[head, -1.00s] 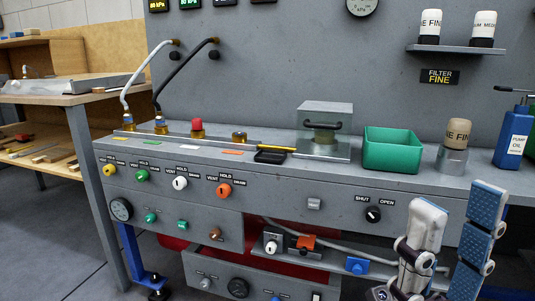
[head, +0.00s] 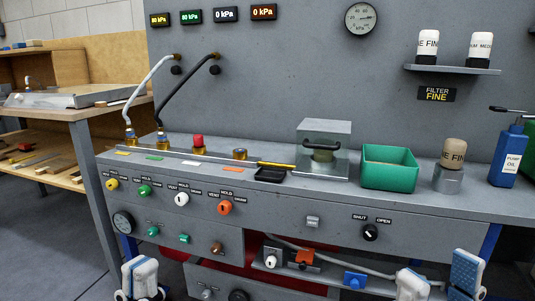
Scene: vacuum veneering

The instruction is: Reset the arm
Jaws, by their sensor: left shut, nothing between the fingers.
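My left gripper (head: 141,277) shows at the lower left edge of the head view, in front of the bench's lower front. Its fingers are together with nothing between them. My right gripper (head: 438,268) is at the lower right, in front of the lower shelf. Its two fingers, one white and one with a blue pad, stand well apart and nothing shows between them. Both grippers are below the bench top and apart from the things on it. The rest of both arms is cut off by the bottom edge.
The grey bench (head: 300,205) carries a green bin (head: 389,177), a metal block with a black handle (head: 323,132), a filter (head: 453,153) and a blue pump oil bottle (head: 508,158). Coloured knobs line its front. A wooden-topped table (head: 75,112) stands at left.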

